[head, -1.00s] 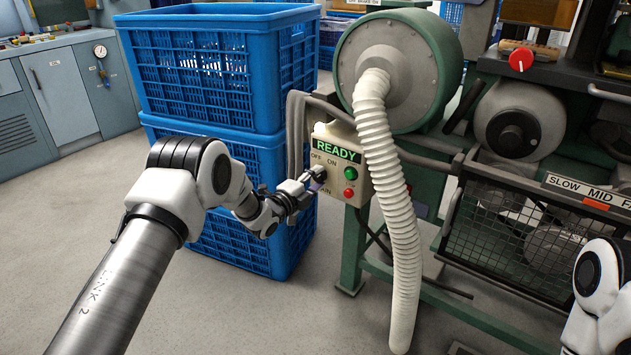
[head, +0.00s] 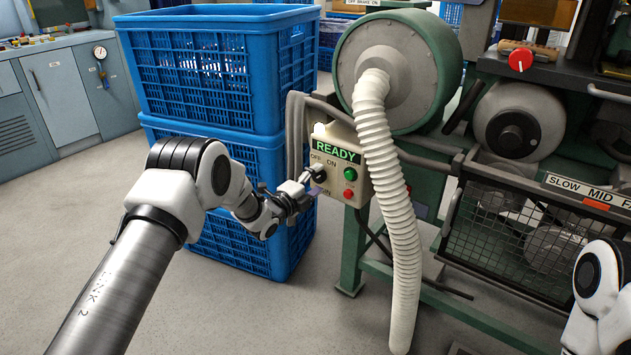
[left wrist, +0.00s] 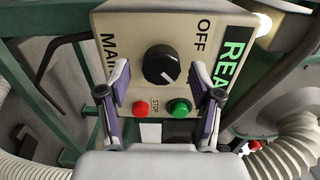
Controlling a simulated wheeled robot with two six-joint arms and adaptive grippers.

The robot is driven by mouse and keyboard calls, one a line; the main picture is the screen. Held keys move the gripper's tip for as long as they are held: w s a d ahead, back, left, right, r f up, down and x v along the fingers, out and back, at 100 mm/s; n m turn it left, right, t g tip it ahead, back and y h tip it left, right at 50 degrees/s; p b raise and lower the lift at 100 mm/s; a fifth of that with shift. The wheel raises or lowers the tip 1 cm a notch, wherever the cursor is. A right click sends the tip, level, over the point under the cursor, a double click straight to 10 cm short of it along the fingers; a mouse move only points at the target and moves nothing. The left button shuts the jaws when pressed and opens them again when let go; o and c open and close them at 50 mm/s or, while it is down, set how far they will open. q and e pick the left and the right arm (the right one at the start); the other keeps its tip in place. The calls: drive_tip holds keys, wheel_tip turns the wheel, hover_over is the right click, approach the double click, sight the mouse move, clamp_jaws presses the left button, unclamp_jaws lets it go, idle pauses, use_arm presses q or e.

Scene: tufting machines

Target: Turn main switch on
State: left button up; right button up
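The main switch is a round black knob (left wrist: 161,65) with a white pointer mark, on a beige control box (head: 348,155). In the left wrist view the mark points to the lower right, away from the OFF label. The ON label (head: 332,162) shows in the head view, up and right of the knob. A READY sign (head: 337,149) is green. My left gripper (left wrist: 160,82) is open, its purple-padded fingers apart on either side of the knob, with gaps visible. It also shows in the head view (head: 309,190). My right gripper is out of view.
A green button (left wrist: 180,107) and red STOP button (left wrist: 140,109) sit close to the fingers. A ribbed white hose (head: 392,210) hangs right of the box. Stacked blue crates (head: 215,85) stand behind my left arm. Floor is clear at lower left.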

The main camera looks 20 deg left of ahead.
use_arm(q)
drive_tip(key=v, duration=1.2)
